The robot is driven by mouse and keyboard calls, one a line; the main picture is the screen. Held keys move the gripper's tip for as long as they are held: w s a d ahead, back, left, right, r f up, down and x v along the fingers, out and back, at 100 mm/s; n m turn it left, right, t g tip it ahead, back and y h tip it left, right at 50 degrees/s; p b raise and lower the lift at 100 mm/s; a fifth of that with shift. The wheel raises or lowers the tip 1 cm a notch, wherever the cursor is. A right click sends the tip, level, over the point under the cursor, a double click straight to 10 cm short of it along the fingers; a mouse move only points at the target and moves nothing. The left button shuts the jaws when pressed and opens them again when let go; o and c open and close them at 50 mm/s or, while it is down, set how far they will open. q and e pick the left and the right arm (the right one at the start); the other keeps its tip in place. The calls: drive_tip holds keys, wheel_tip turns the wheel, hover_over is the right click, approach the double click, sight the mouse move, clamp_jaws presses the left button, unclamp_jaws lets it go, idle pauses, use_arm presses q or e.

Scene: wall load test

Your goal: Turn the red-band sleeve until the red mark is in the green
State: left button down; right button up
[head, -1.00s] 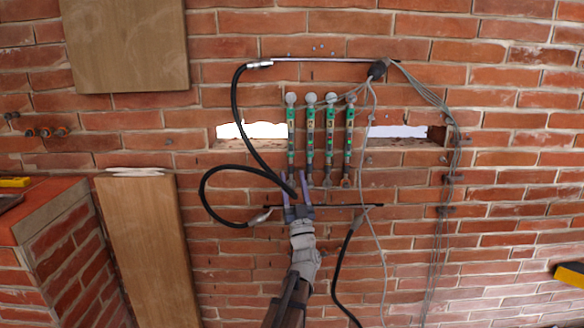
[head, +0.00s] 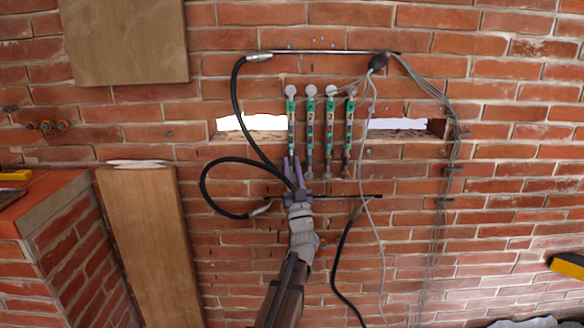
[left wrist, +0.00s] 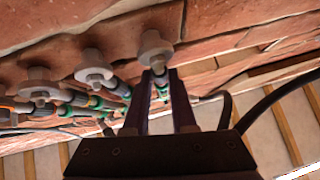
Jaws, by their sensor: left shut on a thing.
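Several slim green gauge rods hang side by side on the brick wall, each with a round grey head; the leftmost is the leftmost rod (head: 291,114). Beside it hang a second rod (head: 310,124), a third rod (head: 329,125) and the rightmost rod (head: 348,127). My left gripper (head: 292,160) comes from below and is shut on the lower part of the leftmost rod. In the left wrist view its two dark fingers (left wrist: 160,78) reach to a rod end below a grey disc (left wrist: 155,48). The red band, red mark and green zone are too small to tell. My right gripper is out of view.
A black hose (head: 237,105) loops left of the rods and passes close to my left gripper. Thin grey cables (head: 455,150) run down on the right. A thin dark bar (head: 345,196) crosses near the gripper. A wooden board (head: 150,235) leans at left.

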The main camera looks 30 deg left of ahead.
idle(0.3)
use_arm(q)
drive_tip(key=m+t+h, duration=0.2)
drive_tip(key=h, duration=0.1)
drive_tip(key=shift+s+a+t+h, duration=0.2)
drive_tip(key=shift+t+h, duration=0.1)
drive_tip(key=shift+t, duration=0.1)
drive_tip(key=shift+a+m+t+h, duration=0.1)
drive_tip(key=shift+m+t+h, duration=0.55)
drive_tip(key=shift+h, duration=0.65)
drive_tip(key=shift+m+t+h, duration=0.65)
drive_tip(key=shift+h, duration=0.65)
drive_tip(key=c, duration=0.7)
unclamp_jaws()
drive_tip(key=shift+c, duration=0.2)
